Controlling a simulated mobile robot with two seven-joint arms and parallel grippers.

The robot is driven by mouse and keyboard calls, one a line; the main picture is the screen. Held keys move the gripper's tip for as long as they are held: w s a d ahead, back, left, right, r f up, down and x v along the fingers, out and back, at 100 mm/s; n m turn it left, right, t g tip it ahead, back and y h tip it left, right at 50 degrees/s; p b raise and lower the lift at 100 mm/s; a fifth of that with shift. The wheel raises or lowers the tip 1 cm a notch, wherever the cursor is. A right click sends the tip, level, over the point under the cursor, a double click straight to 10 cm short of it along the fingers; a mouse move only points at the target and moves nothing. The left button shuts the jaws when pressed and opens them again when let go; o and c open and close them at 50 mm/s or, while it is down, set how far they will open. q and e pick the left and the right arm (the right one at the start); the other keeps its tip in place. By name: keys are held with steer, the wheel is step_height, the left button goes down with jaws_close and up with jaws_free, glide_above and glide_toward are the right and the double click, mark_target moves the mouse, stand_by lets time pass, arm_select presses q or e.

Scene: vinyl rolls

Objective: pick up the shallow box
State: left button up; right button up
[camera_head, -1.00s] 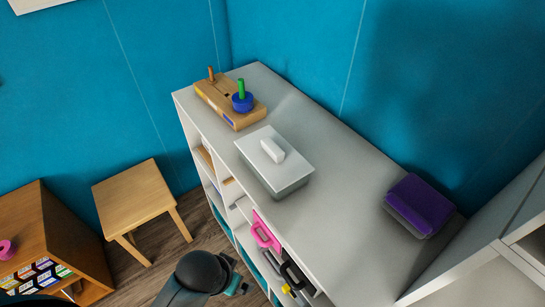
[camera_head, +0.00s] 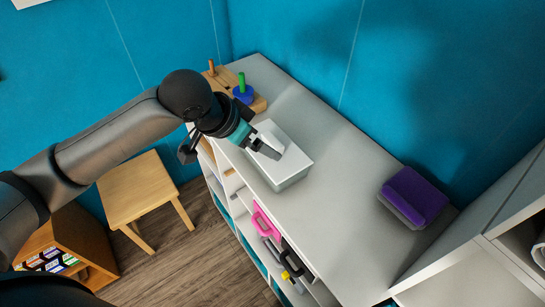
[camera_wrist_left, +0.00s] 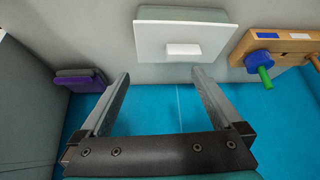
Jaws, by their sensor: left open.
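The shallow box (camera_head: 292,165) is light grey with a flat white lid and stands on top of the white shelf unit. Its lid also shows in the left wrist view (camera_wrist_left: 148,38), with a small white block handle (camera_wrist_left: 183,49) on it. My left gripper (camera_head: 268,150) is over the box's left part in the head view and hides the handle there. In the left wrist view my left gripper (camera_wrist_left: 161,72) is open and empty, its two fingers apart. The box lies beyond the fingertips, not between them. My right gripper is not in view.
A wooden peg board (camera_head: 259,104) with a blue ring and green peg stands behind the box. A purple and grey block (camera_head: 414,197) lies to the right on the shelf top (camera_head: 340,190). The top between it and the box is clear. A blue wall rises behind.

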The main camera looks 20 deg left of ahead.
arm_select(q)
steer(key=w+a+r, duration=0.2)
steer(key=a+r, duration=0.1)
glide_above(271, 141)
steer(key=s+a, duration=0.1)
steer(key=s, duration=0.1)
steer(key=shift+n, duration=0.4)
steer(key=f, duration=0.8)
steer(key=shift+s+a+b, duration=0.1)
steer(key=shift+s+b, duration=0.1)
steer(key=shift+b, duration=0.15)
steer(key=shift+a+x, duration=0.1)
steer(key=shift+x, duration=1.3)
steer(key=shift+a+x, duration=0.15)
steer(key=shift+x, duration=1.25)
steer(key=shift+s+f, duration=0.15)
steer(key=shift+s, duration=0.05)
jaws_close()
